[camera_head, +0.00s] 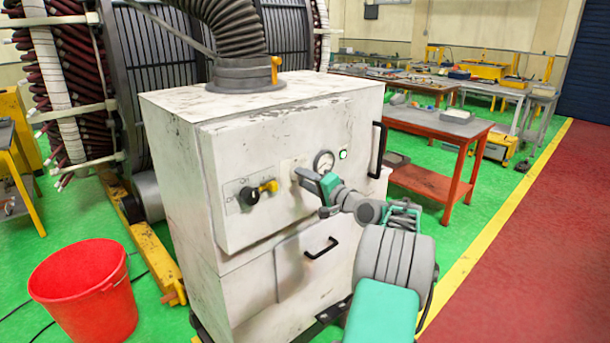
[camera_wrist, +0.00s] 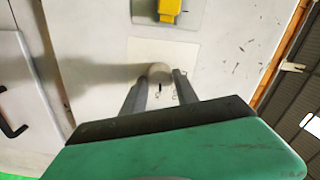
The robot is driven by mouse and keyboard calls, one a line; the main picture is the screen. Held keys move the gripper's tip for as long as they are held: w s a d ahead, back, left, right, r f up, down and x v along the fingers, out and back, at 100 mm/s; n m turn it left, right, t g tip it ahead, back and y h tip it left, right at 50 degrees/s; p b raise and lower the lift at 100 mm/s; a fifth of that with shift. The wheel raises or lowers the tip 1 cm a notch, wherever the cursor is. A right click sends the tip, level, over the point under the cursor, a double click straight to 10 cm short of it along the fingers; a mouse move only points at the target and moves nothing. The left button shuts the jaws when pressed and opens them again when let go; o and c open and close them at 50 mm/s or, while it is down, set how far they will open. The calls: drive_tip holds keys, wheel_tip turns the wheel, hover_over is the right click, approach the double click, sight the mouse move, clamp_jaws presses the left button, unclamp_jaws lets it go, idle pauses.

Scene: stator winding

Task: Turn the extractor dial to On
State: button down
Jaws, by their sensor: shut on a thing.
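The extractor is a worn white cabinet (camera_head: 180,155) with a thick black hose on top. In the head view the gripper mostly hides the dial.
Left of my gripper are a black knob (camera_head: 249,196) and a yellow switch (camera_head: 268,187). Right of it are a gauge (camera_head: 323,162) and a green lamp (camera_head: 343,154) that looks lit. Black handles (camera_head: 377,150) stick out. A red bucket (camera_head: 85,295) stands left.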

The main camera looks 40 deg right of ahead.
drive_tip(key=shift+r+m+p, duration=0.1)
drive_tip(key=shift+m+p, duration=0.2)
drive_tip(key=shift+m, duration=0.3)
drive_tip(key=c, duration=0.9)
unclamp_jaws()
drive_tip(key=shift+c, duration=0.2)
drive_tip(key=shift+s, duration=0.1)
drive_tip(key=s+b, duration=0.2)
drive_tip(key=s, duration=0.5)
drive_tip(key=shift+s+d, duration=0.15)
drive_tip(key=shift+s, duration=0.2)
